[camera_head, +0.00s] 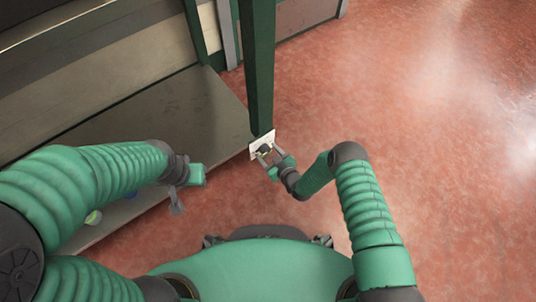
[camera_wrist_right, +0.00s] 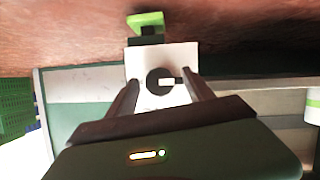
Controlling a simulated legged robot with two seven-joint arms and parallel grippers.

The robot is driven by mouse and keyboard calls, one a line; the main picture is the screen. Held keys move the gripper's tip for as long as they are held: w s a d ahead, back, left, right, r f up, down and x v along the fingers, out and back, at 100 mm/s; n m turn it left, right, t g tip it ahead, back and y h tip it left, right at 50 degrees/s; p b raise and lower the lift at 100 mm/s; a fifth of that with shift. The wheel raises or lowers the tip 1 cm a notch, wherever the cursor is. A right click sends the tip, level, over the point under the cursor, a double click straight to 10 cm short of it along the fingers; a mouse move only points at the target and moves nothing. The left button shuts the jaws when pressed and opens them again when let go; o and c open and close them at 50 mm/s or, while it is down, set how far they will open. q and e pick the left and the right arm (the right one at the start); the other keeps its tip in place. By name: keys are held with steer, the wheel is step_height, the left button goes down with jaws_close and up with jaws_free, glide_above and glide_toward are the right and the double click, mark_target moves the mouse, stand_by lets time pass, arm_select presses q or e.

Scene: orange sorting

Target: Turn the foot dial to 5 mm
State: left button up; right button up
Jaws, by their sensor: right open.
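The foot dial (camera_wrist_right: 160,81) is a round black knob with a pale pointer bar on a white plate (camera_wrist_right: 176,57). In the right wrist view the pointer bar lies to the right of the knob's centre. In the head view the plate (camera_head: 256,141) is at the foot of a dark green post. My right gripper (camera_head: 263,152) is open, with its fingers toward the plate. In the right wrist view its two fingers (camera_wrist_right: 162,88) stand either side of the dial; contact cannot be told. My left gripper (camera_head: 180,200) is apart at the left; its jaws are unclear. No scale marks are readable.
The dark green post (camera_head: 259,70) rises above the plate. A grey metal shelf (camera_head: 190,105) is to its left, partly behind my left arm. Open red floor (camera_head: 430,130) lies to the right. A bright green block (camera_wrist_right: 146,19) shows beyond the plate.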

jaws_close()
stand_by(0.3)
steer(key=shift+d, duration=0.1)
steer(key=shift+w+d+f+m+g+y+b, duration=0.1)
steer(key=shift+m+g+y+b, duration=0.35)
steer(key=shift+m+y+b, duration=0.65)
steer(key=shift+w+d+m+g+y+b, duration=0.15)
steer(key=shift+m+g+y+b, duration=0.3)
steer(key=shift+m+b, duration=1.25)
steer(key=shift+s+d+f+m+g+y+b, duration=0.1)
steer(key=shift+m+g+y+b, duration=0.3)
steer(key=shift+m+y+b, duration=0.7)
steer(key=shift+m+b, duration=0.3)
steer(key=shift+w, duration=0.1)
